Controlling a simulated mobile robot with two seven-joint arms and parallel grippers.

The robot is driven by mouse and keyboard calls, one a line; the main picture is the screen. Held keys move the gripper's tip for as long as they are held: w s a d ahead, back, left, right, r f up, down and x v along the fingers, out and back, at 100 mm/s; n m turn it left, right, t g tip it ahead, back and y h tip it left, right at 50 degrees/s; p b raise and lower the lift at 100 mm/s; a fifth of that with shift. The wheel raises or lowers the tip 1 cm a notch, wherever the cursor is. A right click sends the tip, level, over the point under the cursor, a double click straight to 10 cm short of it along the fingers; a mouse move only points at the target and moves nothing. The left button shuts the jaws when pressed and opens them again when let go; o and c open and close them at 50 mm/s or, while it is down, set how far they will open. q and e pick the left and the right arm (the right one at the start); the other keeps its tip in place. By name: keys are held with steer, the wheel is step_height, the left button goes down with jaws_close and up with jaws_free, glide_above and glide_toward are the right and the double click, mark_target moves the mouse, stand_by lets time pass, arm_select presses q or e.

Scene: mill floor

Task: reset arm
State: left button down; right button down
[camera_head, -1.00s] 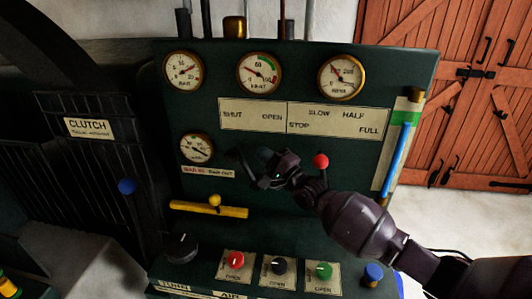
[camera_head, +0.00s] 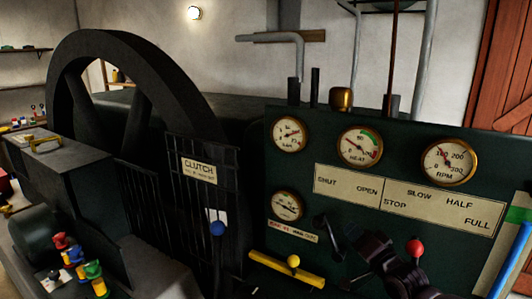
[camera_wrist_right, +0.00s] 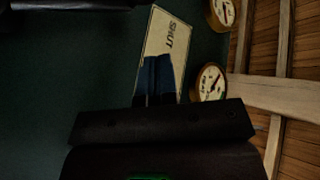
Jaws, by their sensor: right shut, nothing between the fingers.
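My right gripper (camera_head: 354,281) is in front of the dark green control panel (camera_head: 290,235), low in the head view. It is left of the red-knobbed lever (camera_head: 415,247) and just right of a dark lever (camera_head: 325,230) under the SHUT/OPEN plate (camera_head: 347,185). In the right wrist view its two blue-dark fingers (camera_wrist_right: 157,75) are together with nothing between them, overlapping the edge of the SHUT plate (camera_wrist_right: 165,40). Whether it touches the panel or the dark lever, I cannot tell. My left gripper is not in view.
Several gauges (camera_head: 360,146) line the panel top. A yellow bar with a ball (camera_head: 287,268) sits below. Left are the CLUTCH plate (camera_head: 199,171), a blue-knobbed lever (camera_head: 217,228), a large black flywheel (camera_head: 140,45) and coloured oilers (camera_head: 92,275). A red wooden door (camera_head: 510,80) is far right.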

steer(key=s+d+f+n+g+h, duration=0.1)
steer(key=s+f+g+h, duration=0.1)
steer(key=s+f, duration=0.7)
steer(key=s+d+f+n+g+h+b, duration=0.1)
steer(key=s+f+h, duration=0.3)
steer(key=s+f, duration=0.5)
steer(key=s+d+f+n+g+h, duration=0.2)
steer(key=s+f, duration=0.8)
steer(key=s, duration=0.5)
steer(key=shift+s+d+n+g+h+b, duration=0.2)
steer(key=shift+d+n+g+h+b, duration=0.25)
steer(key=shift+d+n, duration=0.25)
steer(key=shift+f, duration=0.1)
